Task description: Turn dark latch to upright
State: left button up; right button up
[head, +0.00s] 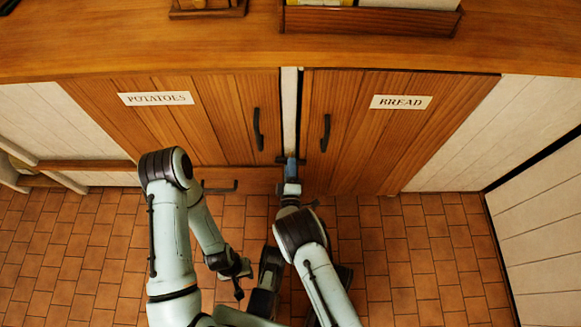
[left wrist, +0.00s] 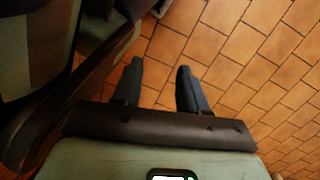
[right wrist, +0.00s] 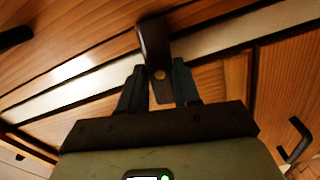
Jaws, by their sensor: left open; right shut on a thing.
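The dark latch (right wrist: 152,45) is a flat dark strip with a brass screw in it. In the right wrist view it lies across the pale post (right wrist: 215,40), not along it. In the head view the latch (head: 312,145) shows as a short dark bar, closer to level than upright, low between the two cupboard doors. My right gripper (head: 291,162) is shut on the latch; its fingers (right wrist: 158,90) sit on either side near the screw. The fingers partly hide the latch in the head view. My left gripper (left wrist: 160,85) is open and empty above the floor.
The POTATOES door (head: 200,125) and BREAD door (head: 385,130) have dark vertical handles (head: 258,130) beside the gap. A drawer pull (head: 220,186) sits below the left door. The wooden counter (head: 200,45) overhangs above. Tiled floor (head: 440,250) is clear at right.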

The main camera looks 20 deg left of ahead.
pick_arm(q)
jog(key=shift+w+d+r+t+p, duration=0.1)
jog(key=shift+w+r+t+p, duration=0.3)
jog(key=shift+w, duration=0.4)
jog(key=shift+w+d+r+t+p, duration=0.15)
jog(key=shift+w+r+p, duration=0.25)
jog(key=shift+w, duration=0.4)
pick_arm(e)
jog(key=shift+w+m, duration=0.15)
jog(key=shift+m, duration=7.55)
pick_arm(q)
jog(key=shift+a, duration=0.1)
pick_arm(e)
jog(key=shift+r, duration=0.1)
jog(key=o, duration=1.1)
jog(key=shift+c, duration=0.2)
